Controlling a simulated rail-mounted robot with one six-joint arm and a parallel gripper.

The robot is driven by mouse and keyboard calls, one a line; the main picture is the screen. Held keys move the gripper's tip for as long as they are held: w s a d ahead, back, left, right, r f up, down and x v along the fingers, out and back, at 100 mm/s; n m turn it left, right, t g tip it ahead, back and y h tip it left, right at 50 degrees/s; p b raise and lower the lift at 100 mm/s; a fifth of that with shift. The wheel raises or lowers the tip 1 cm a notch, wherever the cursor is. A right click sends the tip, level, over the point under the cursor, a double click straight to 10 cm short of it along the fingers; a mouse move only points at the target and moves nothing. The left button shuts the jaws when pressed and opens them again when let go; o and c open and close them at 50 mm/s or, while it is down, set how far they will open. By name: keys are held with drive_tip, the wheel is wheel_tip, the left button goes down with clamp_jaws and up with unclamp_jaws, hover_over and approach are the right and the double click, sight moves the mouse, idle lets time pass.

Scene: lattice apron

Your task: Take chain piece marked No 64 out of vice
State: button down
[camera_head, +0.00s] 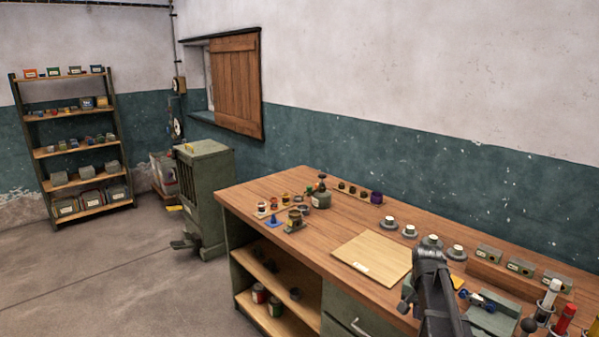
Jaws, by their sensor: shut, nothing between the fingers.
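The green vice (492,318) stands near the front edge of the bench at the lower right, partly behind my dark arm. A small dark blue and metallic piece (480,299) shows at its jaws; it may be the chain piece, but no marking can be read. How it sits in the jaws cannot be told. My gripper (409,290) is at the end of my arm, left of the vice and over the bench's front edge. It is shut and empty, apart from the piece. Its fingertips are small and partly hidden by the arm.
A pale board (372,256) lies left of my arm. Several round white-topped pieces (410,231) and green boxes (520,266) line the bench's back. White and red-handled tools (565,318) stand upright right of the vice. Small pots (320,199) crowd the far left end.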

drive_tip(key=s+a+n, duration=0.7)
drive_tip(key=s+a, duration=0.9)
drive_tip(key=shift+a+n, duration=0.2)
drive_tip(key=shift+n, duration=0.1)
drive_tip(key=c, duration=0.7)
unclamp_jaws()
drive_tip(key=shift+w, duration=0.15)
drive_tip(key=shift+d, duration=0.1)
